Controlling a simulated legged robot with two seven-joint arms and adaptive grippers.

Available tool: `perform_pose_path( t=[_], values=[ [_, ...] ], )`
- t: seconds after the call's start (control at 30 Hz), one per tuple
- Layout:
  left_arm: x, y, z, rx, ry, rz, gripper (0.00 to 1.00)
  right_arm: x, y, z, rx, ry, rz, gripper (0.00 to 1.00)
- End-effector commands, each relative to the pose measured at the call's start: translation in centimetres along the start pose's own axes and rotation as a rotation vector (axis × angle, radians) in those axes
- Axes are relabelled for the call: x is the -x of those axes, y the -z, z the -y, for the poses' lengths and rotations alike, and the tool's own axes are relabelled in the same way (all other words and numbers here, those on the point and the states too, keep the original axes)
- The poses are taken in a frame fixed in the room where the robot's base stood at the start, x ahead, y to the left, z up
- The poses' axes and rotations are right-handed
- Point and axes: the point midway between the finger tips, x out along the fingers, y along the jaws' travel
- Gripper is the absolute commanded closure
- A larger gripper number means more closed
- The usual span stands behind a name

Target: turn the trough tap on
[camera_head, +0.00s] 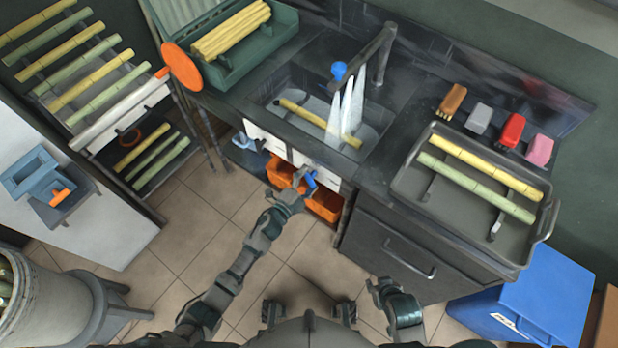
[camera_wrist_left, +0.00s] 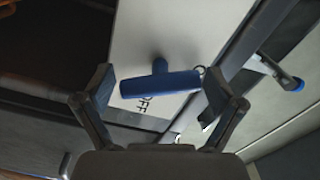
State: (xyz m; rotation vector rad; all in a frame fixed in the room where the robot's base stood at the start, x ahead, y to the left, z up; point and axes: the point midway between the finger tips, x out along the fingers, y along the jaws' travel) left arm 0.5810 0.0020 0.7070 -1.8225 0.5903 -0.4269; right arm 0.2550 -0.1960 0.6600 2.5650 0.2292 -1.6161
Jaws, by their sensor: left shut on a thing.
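A blue T-shaped tap handle (camera_wrist_left: 160,83) sits on a white panel, with dark lettering reading "OFF" partly hidden below it. In the head view the handle (camera_head: 310,180) is at the front of the sink unit. My left gripper (camera_head: 296,192) is shut on the handle, its fingers (camera_wrist_left: 160,92) at either end of the bar. A dark faucet (camera_head: 379,45) stands over the sink trough (camera_head: 290,80), and white streams (camera_head: 346,108) fall from it onto a cane (camera_head: 318,124). My right gripper (camera_head: 382,287) is open and empty, low in front of the cabinet.
Orange bins (camera_head: 322,205) are below the sink front, close to my left gripper. A dark tray (camera_head: 410,180) with canes is on the counter to the right. A blue bin (camera_head: 555,290) stands at lower right. The tiled floor (camera_head: 205,215) is clear between.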

Motion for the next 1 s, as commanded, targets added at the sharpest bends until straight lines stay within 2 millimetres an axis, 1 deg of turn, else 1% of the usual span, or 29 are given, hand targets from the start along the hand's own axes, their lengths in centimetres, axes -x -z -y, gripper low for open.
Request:
perform_pose_path(
  t=[0.03, 0.53, 0.57, 0.6, 0.87, 0.97, 1.0],
  values=[
    [0.2, 0.1, -0.6, -0.007, -0.008, -0.001, 0.41, -0.1, 0.1, 0.0, 0.000, 0.000, -0.004, 0.73],
    [0.2, 0.1, -0.7, -0.025, -0.011, -0.002, 0.41, -0.1, 0.1, 0.0, 0.000, 0.000, -0.006, 0.73],
    [0.2, 0.1, -0.7, -0.025, -0.011, -0.002, 0.04, -0.1, 0.1, 0.0, 0.000, 0.000, -0.006, 0.73],
    [0.2, 0.1, -0.8, -0.025, -0.011, -0.002, 0.00, -0.1, 0.1, 0.0, 0.000, -0.001, -0.006, 0.73],
    [0.2, 0.0, -0.7, -0.025, -0.011, 0.001, 0.00, -0.2, -0.1, -0.1, -0.001, -0.001, 0.002, 0.73],
    [0.9, -0.1, -0.7, -0.025, -0.011, 0.002, 0.00, -0.1, -0.1, -0.1, 0.000, -0.001, 0.000, 0.73],
    [1.4, -0.1, -0.7, -0.025, -0.011, 0.002, 0.00, -0.1, -0.1, -0.1, 0.000, -0.001, -0.001, 0.73]
  ],
)
